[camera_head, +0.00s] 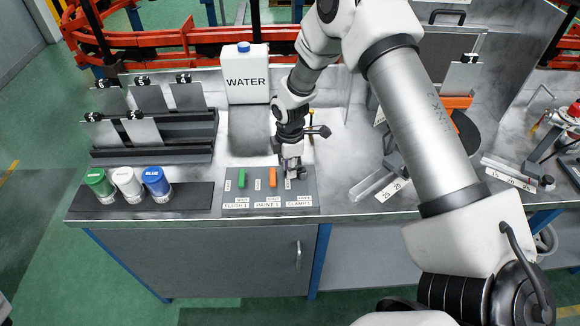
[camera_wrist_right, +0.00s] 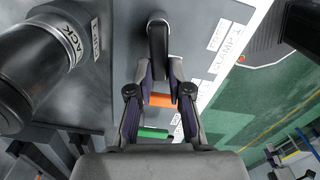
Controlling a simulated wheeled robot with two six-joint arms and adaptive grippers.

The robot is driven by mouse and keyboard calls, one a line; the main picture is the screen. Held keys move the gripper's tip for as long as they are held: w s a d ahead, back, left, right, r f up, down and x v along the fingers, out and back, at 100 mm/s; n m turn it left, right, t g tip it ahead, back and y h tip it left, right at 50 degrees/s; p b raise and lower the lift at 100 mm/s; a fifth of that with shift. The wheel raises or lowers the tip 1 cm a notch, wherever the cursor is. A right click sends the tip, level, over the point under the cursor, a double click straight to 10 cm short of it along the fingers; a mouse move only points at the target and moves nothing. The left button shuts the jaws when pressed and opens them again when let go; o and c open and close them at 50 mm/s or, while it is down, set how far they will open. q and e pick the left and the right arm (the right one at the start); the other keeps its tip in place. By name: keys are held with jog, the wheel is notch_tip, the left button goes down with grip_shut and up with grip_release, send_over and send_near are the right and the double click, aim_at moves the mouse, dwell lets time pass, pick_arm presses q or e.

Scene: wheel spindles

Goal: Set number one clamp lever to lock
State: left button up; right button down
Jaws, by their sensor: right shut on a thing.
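The grey lever panel (camera_head: 233,202) lies at the front of the bench, with labels reading FLUSH 1, PAINT 1 and CLAMP 1. My right gripper (camera_head: 291,174) is down over its right end, above the CLAMP 1 label (camera_head: 299,204). In the right wrist view my right gripper (camera_wrist_right: 161,72) is shut on the black clamp lever (camera_wrist_right: 158,40), one finger on each side. In the head view the gripper mostly hides this lever, so I cannot tell its exact setting. My left gripper is not in view.
A green lever (camera_head: 242,178) and an orange lever (camera_head: 273,177) stand left of the gripper on the panel. Green, white and blue paint pots (camera_head: 156,182) stand further left. A WATER canister (camera_head: 245,85) is behind. A clear block (camera_head: 372,184) lies to the right.

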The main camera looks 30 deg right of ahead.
jog(key=m, duration=0.1)
jog(key=w+m, duration=0.1)
jog(key=m, duration=0.1)
jog(key=shift+d+f, duration=0.1)
jog(key=shift+d, duration=0.1)
jog(key=shift+s, duration=0.1)
jog(key=c, duration=1.1)
grip_release()
notch_tip(320, 180, up, 12)
jog(key=shift+f, duration=0.1)
